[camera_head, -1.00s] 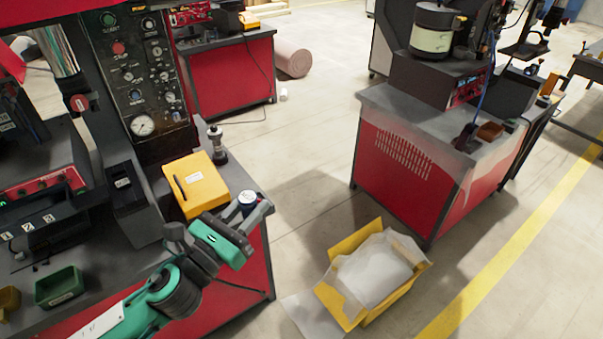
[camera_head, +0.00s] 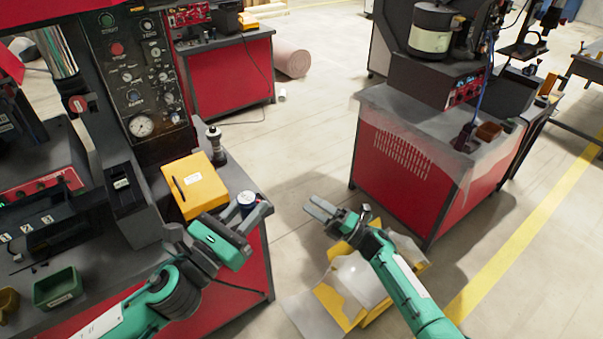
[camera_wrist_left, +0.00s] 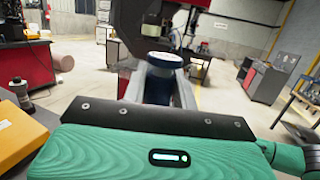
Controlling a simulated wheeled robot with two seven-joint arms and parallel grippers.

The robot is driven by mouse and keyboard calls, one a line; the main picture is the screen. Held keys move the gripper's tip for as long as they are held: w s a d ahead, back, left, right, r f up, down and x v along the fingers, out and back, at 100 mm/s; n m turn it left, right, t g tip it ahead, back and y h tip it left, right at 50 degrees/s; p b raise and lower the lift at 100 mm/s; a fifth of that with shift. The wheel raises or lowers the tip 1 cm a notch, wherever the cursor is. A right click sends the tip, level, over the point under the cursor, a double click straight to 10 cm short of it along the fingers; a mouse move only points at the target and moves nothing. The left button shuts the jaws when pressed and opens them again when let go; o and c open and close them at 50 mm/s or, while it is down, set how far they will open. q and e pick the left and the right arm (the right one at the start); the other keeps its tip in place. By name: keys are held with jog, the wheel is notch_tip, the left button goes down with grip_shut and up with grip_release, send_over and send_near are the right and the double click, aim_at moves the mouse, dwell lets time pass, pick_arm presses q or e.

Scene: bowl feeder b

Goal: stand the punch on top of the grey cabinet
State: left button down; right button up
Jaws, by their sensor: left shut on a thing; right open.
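My left gripper (camera_head: 250,213) is shut on a round thing with a blue rim and a pale top (camera_head: 247,197), held upright beside the left bench's right edge. It also shows between the fingers in the left wrist view (camera_wrist_left: 162,60); they hide much of its body, and I cannot tell if it is the punch. A silver and black, knob-topped cylinder (camera_head: 216,148) stands behind the yellow box. A grey cabinet (camera_wrist_left: 268,80) stands far off at the right in the wrist view. My right gripper (camera_head: 320,209) is open and empty above the floor.
A yellow box (camera_head: 195,186) with a dark pen lies on the left bench. A yellow crate with crumpled wrapping (camera_head: 405,245) is on the floor under my right arm. A red machine base with a grey top (camera_head: 400,110) stands at the right.

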jog(key=s+a+r+n+g+y, duration=0.1)
jog(key=s+a+r+n+g, duration=0.1)
jog(key=r+n+g, duration=0.55)
jog(key=s+a+r+n+g+y, duration=0.1)
jog(key=s+a+r+n+g, duration=0.1)
jog(key=r+n+g, duration=0.6)
jog(key=n+g+h, duration=0.4)
jog(key=n+h, duration=0.2)
jog(key=n, duration=0.6)
send_near(245, 198)
jog(key=shift+m, duration=0.35)
jog(key=x, duration=1)
jog(key=shift+f, duration=0.15)
jog(key=c, duration=0.9)
pick_arm(q)
jog(key=c, duration=1.5)
grip_release()
pick_arm(e)
grip_shut()
pick_arm(q)
jog(key=o, duration=0.5)
